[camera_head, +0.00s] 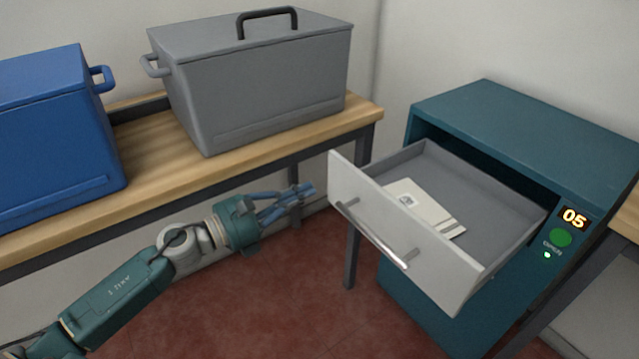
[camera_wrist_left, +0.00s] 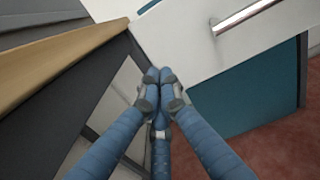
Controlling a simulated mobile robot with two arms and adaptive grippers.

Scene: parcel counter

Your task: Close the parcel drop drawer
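The parcel drop drawer (camera_head: 400,240) is pulled well out of the teal cabinet (camera_head: 530,140). It has a white front with a metal bar handle (camera_head: 372,234) and a grey tray holding pale envelopes (camera_head: 425,208). The drawer front also fills the upper part of the left wrist view (camera_wrist_left: 185,40), with the handle (camera_wrist_left: 245,15) at upper right. My left gripper (camera_head: 308,190) is just left of the front's left end in the head view. Its blue fingers (camera_wrist_left: 160,75) meet at their tips, empty; contact with the front cannot be told. My right gripper is not in view.
A wooden bench (camera_head: 165,165) runs along the wall at left, bearing a blue bin (camera_head: 55,140) and a grey lidded box (camera_head: 265,95). The cabinet has a 05 display (camera_head: 573,218) and a green button (camera_head: 561,238). Red floor (camera_head: 260,310) before the drawer is clear.

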